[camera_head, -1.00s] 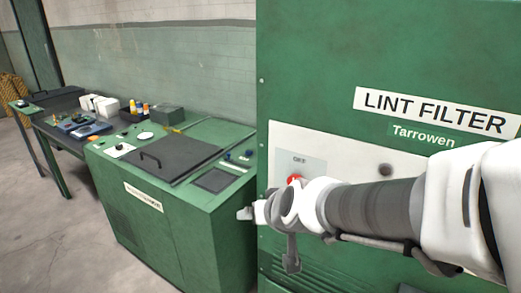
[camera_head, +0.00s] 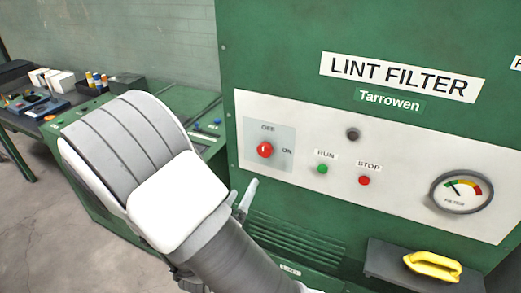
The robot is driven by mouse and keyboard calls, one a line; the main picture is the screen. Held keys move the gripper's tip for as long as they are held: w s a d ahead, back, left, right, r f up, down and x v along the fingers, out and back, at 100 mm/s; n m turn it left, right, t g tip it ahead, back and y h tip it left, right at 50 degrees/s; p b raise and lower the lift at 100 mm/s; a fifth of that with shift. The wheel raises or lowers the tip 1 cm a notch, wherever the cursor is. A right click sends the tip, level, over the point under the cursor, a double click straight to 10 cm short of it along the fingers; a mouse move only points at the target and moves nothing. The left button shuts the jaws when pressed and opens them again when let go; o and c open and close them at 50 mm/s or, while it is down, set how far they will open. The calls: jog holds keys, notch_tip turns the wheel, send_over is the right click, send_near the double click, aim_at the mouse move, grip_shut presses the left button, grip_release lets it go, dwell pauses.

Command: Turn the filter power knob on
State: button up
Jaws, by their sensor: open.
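The filter power knob (camera_head: 265,150) is a red round knob on a light grey square plate (camera_head: 285,133), at the left end of the white control panel. OFF is printed above it and ON to its right. Its pale mark looks roughly vertical, toward OFF. My gripper (camera_head: 246,200) is below and left of the knob, apart from it. One pale finger shows past my white wrist; the rest is hidden behind my arm. Nothing shows between the fingers. The panel belongs to the green cabinet (camera_head: 270,50) labelled LINT FILTER.
On the panel are a green RUN button (camera_head: 322,169), a red STOP button (camera_head: 364,181), a dark round fitting (camera_head: 352,134) and a gauge (camera_head: 460,192). A green workbench (camera_head: 190,100) stands left, partly behind my arm.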

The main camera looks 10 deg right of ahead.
aim_at(263, 152)
jog(key=p+x, duration=0.1)
jog(key=x, duration=1.6)
jog(key=shift+w+d+r+p, duration=0.1)
jog(key=shift+d+r+p, duration=0.1)
jog(key=shift+p, duration=0.2)
jog(key=c, duration=1.4)
jog(key=shift+f, duration=0.15)
